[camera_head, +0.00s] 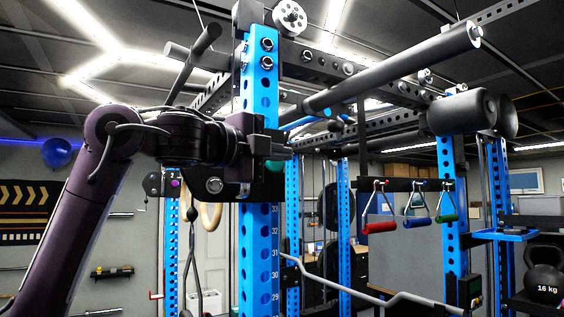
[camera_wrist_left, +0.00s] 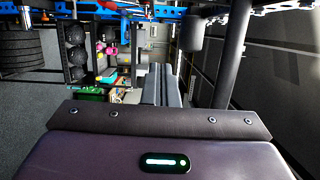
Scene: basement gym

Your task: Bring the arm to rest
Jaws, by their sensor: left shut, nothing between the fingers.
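My left arm (camera_head: 85,215) comes in from the left in the head view, rises to an elbow and reaches right. My left gripper (camera_head: 282,152) is at its end, in front of the blue upright (camera_head: 259,250) of the rack. The gripper is shut with nothing held. I cannot tell whether it touches the upright. The left wrist view shows the dark gripper housing (camera_wrist_left: 160,120) with a lit green indicator across the bottom; no fingertips show there. My right gripper is in neither view.
A dark bar (camera_head: 400,70) juts from the rack toward the upper right. Handles in red (camera_head: 379,226), blue and green hang from a beam. A kettlebell (camera_head: 544,280) stands at the lower right. The left wrist view shows a padded bench (camera_wrist_left: 162,88) and dark plates (camera_wrist_left: 20,47).

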